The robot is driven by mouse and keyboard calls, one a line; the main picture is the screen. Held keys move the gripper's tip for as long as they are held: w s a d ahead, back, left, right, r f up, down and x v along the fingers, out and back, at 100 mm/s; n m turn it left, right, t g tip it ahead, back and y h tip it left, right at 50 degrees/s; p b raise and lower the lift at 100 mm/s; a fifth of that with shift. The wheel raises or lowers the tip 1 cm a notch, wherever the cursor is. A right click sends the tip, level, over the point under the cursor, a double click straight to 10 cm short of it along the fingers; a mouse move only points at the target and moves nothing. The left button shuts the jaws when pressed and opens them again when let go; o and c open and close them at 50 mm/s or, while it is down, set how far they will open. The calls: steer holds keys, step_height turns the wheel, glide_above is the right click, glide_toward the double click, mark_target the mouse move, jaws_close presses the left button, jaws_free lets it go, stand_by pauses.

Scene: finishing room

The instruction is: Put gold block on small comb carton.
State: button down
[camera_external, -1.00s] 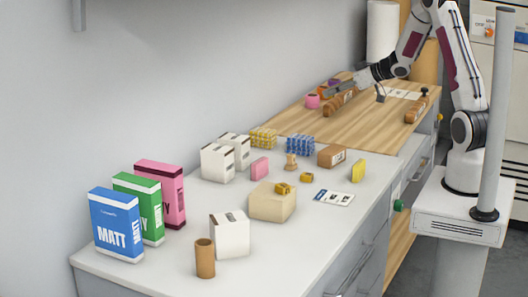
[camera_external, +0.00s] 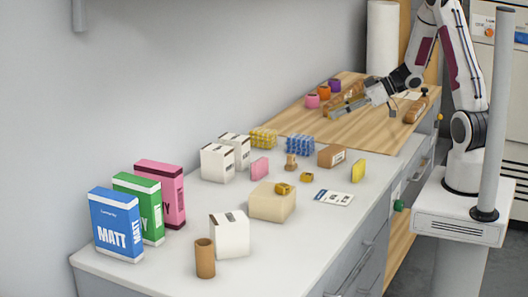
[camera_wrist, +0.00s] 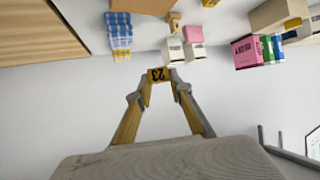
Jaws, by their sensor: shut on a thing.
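A gold block marked 23 (camera_wrist: 158,74) sits between the fingertips of my gripper (camera_wrist: 164,75) in the wrist view. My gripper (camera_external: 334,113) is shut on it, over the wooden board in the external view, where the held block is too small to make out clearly. I cannot tell which carton is the small comb carton. Candidates include a beige carton (camera_external: 272,204), a brown carton (camera_external: 331,156), and white cartons (camera_external: 217,162) (camera_external: 229,235). One small gold block (camera_external: 284,188) lies on the beige carton and another (camera_external: 307,177) on the counter.
Blue, green and pink boxes (camera_external: 117,226) stand at the left, near a brown tube (camera_external: 205,258). Yellow and blue lattice blocks (camera_external: 299,145) are by the wooden board (camera_external: 300,122). A pink block, a wooden peg, a yellow block (camera_external: 358,171) and a label card (camera_external: 333,197) occupy the counter.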

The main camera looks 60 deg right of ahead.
steer(key=shift+f, duration=0.1)
glide_above(337, 149)
steer(key=shift+f, duration=2.8)
steer(key=shift+f, duration=2.1)
steer(key=shift+f, duration=0.1)
steer(key=c, duration=1.8)
jaws_free()
